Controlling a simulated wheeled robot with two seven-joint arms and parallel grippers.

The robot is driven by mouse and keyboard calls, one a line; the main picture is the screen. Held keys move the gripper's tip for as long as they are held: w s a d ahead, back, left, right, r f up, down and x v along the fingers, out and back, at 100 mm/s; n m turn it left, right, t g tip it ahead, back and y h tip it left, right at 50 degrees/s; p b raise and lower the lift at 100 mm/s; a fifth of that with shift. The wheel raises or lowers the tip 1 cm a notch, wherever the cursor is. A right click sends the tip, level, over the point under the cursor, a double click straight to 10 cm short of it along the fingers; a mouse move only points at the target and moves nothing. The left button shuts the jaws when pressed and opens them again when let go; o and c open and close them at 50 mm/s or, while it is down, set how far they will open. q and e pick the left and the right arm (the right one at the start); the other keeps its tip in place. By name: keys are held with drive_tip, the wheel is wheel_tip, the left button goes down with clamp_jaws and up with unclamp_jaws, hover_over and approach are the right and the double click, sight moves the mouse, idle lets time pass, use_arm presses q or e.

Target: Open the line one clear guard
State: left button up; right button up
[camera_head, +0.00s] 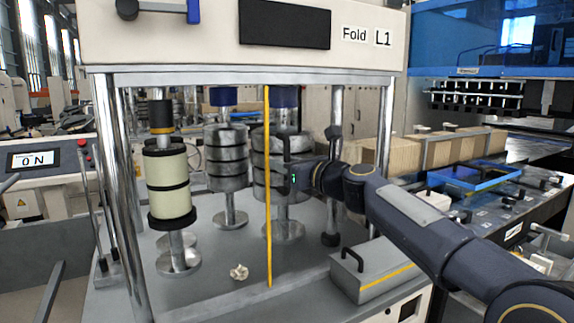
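The line one machine carries a "Fold L1" label (367,36) on its top housing. Its clear guard is almost invisible; a yellow edge strip (268,190) stands upright at the middle of the front opening. A dark bar handle (285,147) is just right of the strip. My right gripper (291,177) is at this handle, with the arm coming in from the right. Its fingers blend with the dark handle, so I cannot tell whether they grip it. The guard looks shut or nearly so. My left gripper is out of view.
Inside are a cream roll (168,184) on a spindle and grey stacked rolls (226,158). A small crumpled whitish piece (239,272) lies on the deck. A grey box (375,270) with a black handle sits at the front right, below my arm. Steel posts (117,190) frame the opening.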

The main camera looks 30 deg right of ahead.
drive_tip(key=s+d, duration=0.1)
drive_tip(key=s, duration=0.6)
drive_tip(key=shift+s+d, duration=0.25)
drive_tip(key=shift+s, duration=0.1)
